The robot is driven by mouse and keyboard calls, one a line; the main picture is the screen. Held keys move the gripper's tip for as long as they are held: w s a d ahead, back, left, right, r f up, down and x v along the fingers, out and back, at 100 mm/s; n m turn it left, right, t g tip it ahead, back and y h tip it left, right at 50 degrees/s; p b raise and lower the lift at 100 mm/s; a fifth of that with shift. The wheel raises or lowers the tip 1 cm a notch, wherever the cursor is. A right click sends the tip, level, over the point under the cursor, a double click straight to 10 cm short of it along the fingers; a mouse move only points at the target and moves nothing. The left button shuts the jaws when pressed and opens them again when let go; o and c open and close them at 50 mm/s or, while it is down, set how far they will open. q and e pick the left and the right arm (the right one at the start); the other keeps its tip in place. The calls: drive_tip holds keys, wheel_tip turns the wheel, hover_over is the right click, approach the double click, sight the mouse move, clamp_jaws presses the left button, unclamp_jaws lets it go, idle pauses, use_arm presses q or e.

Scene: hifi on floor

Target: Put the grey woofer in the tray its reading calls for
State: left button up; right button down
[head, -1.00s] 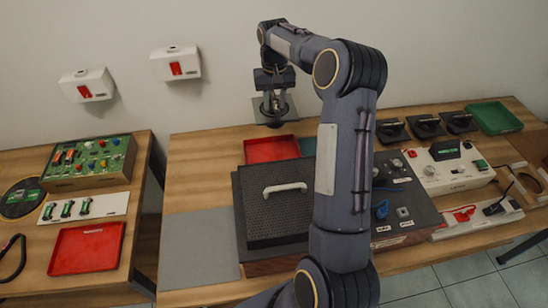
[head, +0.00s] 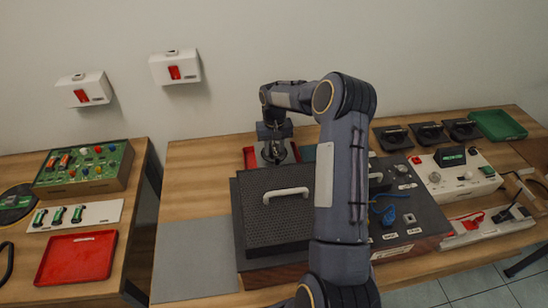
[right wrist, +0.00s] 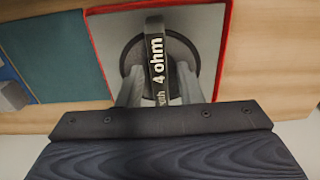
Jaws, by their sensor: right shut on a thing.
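My right gripper (head: 274,155) is shut on the grey woofer (right wrist: 185,45), by the bar across its back. The bar's label reads "4 ohm" in the right wrist view. The woofer has a square grey plate and a round dark body. It is over or within the red tray (head: 250,156) at the back of the bench. In the wrist view the tray's red rim (right wrist: 97,55) frames the plate. I cannot tell whether the woofer touches the tray floor. My left gripper is not in view.
A perforated cover with a white handle (head: 262,225) stands in front of the red tray. A white meter box (head: 437,178), black parts (head: 430,131) and a green tray (head: 498,125) are to the right. Another red tray (head: 77,256) lies on the left table.

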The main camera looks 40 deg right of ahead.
drive_tip(key=shift+w+f+p, duration=0.1)
drive_tip(key=shift+f+p, duration=0.35)
drive_tip(key=shift+f, duration=1.7)
drive_tip(key=c, duration=1.4)
unclamp_jaws()
drive_tip(key=shift+f, duration=0.2)
drive_tip(key=shift+c, duration=0.2)
drive_tip(key=o, duration=0.4)
drive_tip(key=shift+r, duration=0.1)
